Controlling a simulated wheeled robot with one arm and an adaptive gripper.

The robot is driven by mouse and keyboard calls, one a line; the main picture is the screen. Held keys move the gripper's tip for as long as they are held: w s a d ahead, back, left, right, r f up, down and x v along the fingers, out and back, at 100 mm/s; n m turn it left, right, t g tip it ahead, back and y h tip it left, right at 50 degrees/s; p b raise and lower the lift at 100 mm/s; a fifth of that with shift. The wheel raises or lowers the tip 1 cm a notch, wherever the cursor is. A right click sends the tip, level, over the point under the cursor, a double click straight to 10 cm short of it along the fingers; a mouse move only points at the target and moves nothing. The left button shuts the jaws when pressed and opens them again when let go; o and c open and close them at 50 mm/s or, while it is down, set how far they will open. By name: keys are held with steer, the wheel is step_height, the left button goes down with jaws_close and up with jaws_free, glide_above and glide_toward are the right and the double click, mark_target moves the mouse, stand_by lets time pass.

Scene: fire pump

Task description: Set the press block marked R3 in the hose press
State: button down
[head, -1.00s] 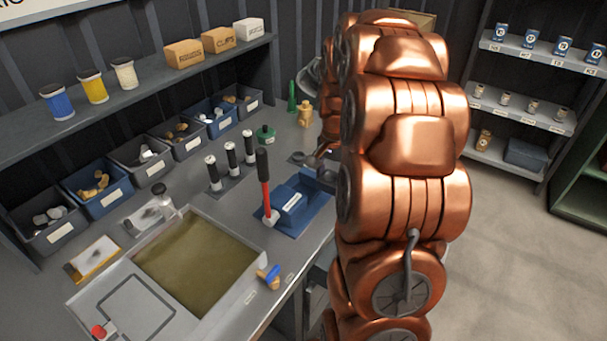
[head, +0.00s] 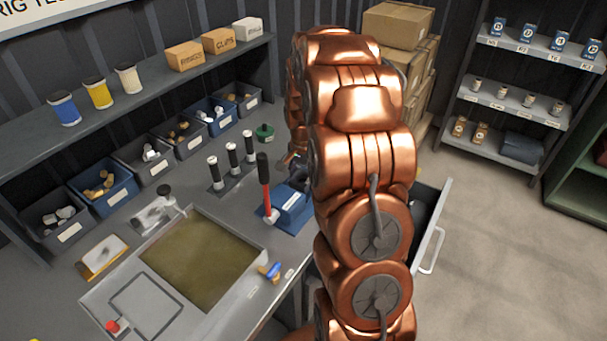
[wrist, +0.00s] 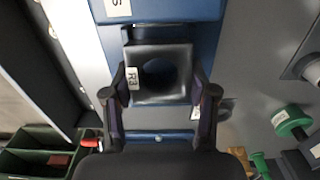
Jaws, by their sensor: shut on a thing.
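The press block marked R3 (wrist: 161,50) is a dark square block with a round hole and a white R3 label at its left side. My gripper (wrist: 163,93) is shut on it, one finger at each side. The blue hose press (wrist: 158,12) lies behind and under the block in the wrist view; I cannot tell whether the block rests in it or hovers above. In the head view the hose press (head: 292,204) stands on the bench with a red, black-gripped lever (head: 265,185). My arm hides the press's right part, the gripper and the block there.
A drawer (head: 436,228) stands open at the bench's right side. Black-handled tools (head: 232,164) stand left of the press, and a green-topped item (head: 265,132) behind. A sunken tray (head: 200,262) lies at the front left. Floor is clear at the right.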

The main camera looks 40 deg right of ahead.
steer(key=shift+f, duration=0.2)
steer(key=shift+f+b, duration=0.5)
steer(key=shift+b, duration=0.05)
steer(key=shift+c, duration=1.6)
jaws_free()
steer(key=shift+r, duration=0.15)
steer(key=shift+r+p, duration=0.65)
steer(key=shift+p, duration=0.05)
steer(key=shift+w+r+b, duration=0.1)
steer(key=shift+r+b, duration=0.15)
steer(key=shift+b, duration=0.25)
step_height(320, 180, up, 11)
steer(key=b, duration=0.3)
steer(key=shift+b, duration=0.35)
steer(key=shift+r, duration=0.1)
